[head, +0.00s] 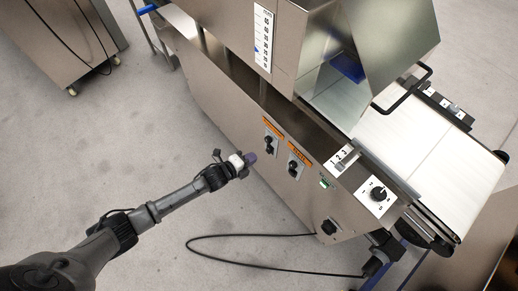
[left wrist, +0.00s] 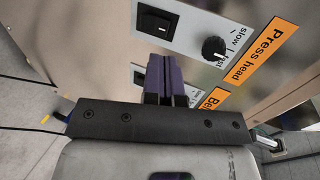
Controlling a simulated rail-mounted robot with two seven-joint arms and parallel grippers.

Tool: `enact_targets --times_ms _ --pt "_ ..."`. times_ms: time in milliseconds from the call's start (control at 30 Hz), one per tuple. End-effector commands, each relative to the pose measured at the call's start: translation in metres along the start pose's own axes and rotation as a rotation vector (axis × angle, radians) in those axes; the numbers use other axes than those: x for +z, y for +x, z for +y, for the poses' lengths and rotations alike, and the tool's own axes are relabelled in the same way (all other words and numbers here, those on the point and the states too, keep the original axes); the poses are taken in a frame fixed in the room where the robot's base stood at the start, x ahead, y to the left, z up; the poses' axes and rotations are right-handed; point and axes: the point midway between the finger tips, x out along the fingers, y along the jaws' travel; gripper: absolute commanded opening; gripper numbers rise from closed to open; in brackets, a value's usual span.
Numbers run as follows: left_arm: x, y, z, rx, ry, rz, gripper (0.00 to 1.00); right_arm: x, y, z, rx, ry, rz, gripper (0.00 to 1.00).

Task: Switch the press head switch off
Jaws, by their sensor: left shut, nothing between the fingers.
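The press head switch (left wrist: 155,20) is a black rocker on a light plate, beside a black speed knob (left wrist: 214,48) and the orange "Press head" label (left wrist: 265,55). In the head view the switch (head: 268,150) sits under the left orange label (head: 272,127) on the machine's side. I cannot tell which way the rocker is tipped. My left gripper (head: 250,158) is shut and empty, just left of and below the switch in the head view. Its purple fingers (left wrist: 164,72) show close to the panel in the left wrist view; contact cannot be told. My right gripper is out of view.
A second switch (left wrist: 138,78) and orange label (left wrist: 215,98) sit beside the press head controls. A white conveyor belt (head: 405,135) and a dial (head: 378,194) are at the right. A black cable (head: 235,236) lies on the floor.

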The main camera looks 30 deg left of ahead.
Motion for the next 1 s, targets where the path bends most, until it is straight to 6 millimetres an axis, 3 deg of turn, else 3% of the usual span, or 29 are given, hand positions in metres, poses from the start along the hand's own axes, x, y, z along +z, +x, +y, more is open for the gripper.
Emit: enact_targets --times_ms 100,400,1000 --pt "0.0 -0.026 -0.004 0.002 0.0 0.0 0.0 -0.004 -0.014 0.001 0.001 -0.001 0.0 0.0" --pt "0.0 -0.062 -0.004 0.002 -0.001 0.0 0.0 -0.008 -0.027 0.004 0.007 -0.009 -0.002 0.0" --pt "-0.001 -0.071 0.003 0.006 -0.002 0.001 0.0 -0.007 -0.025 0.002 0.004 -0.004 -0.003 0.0"
